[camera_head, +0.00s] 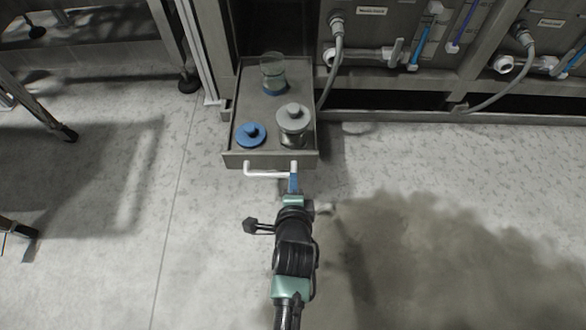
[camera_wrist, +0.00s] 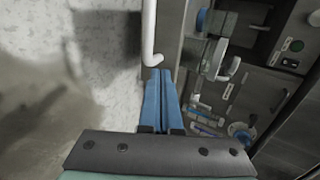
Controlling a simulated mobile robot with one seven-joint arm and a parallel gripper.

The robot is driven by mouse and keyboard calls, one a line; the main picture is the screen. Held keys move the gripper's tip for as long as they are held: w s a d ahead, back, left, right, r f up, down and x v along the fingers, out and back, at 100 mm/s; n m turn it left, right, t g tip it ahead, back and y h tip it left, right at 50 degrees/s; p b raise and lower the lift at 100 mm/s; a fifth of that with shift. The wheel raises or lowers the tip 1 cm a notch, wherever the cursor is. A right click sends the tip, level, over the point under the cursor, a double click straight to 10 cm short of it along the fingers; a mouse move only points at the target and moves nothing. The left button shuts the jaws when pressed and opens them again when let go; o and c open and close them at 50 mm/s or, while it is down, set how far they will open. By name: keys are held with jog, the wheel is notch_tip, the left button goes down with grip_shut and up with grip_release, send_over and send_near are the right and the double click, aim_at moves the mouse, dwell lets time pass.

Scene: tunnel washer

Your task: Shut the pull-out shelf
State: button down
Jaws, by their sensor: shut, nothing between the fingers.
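The pull-out shelf (camera_head: 270,155) is a grey metal tray that stands out from the machine's lower front, in the upper middle of the head view. A white bar handle (camera_head: 268,173) is on its front; it also shows in the wrist view (camera_wrist: 149,30). My gripper (camera_head: 294,176) is at the right end of the handle, in front of the shelf. In the wrist view its blue fingers (camera_wrist: 161,75) are together, with their tips close to the handle's end. I cannot tell whether they touch it. Nothing is between the fingers.
On the shelf are a clear glass jar (camera_head: 273,72), a lidded jar (camera_head: 292,122) and a blue lid (camera_head: 251,134). To the right are the machine's panels (camera_head: 365,30) with hoses and valves. Metal-legged tables (camera_head: 90,40) stand at the left. The floor (camera_head: 190,230) is clear.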

aim_at(293, 157)
jog(key=w+b, duration=0.1)
jog(key=w, duration=0.1)
jog(key=w+f+b, duration=0.1)
jog(key=w, duration=0.1)
jog(key=shift+w+r+b, duration=0.1)
jog(key=shift+w+b, duration=0.35)
jog(key=shift+w, duration=0.25)
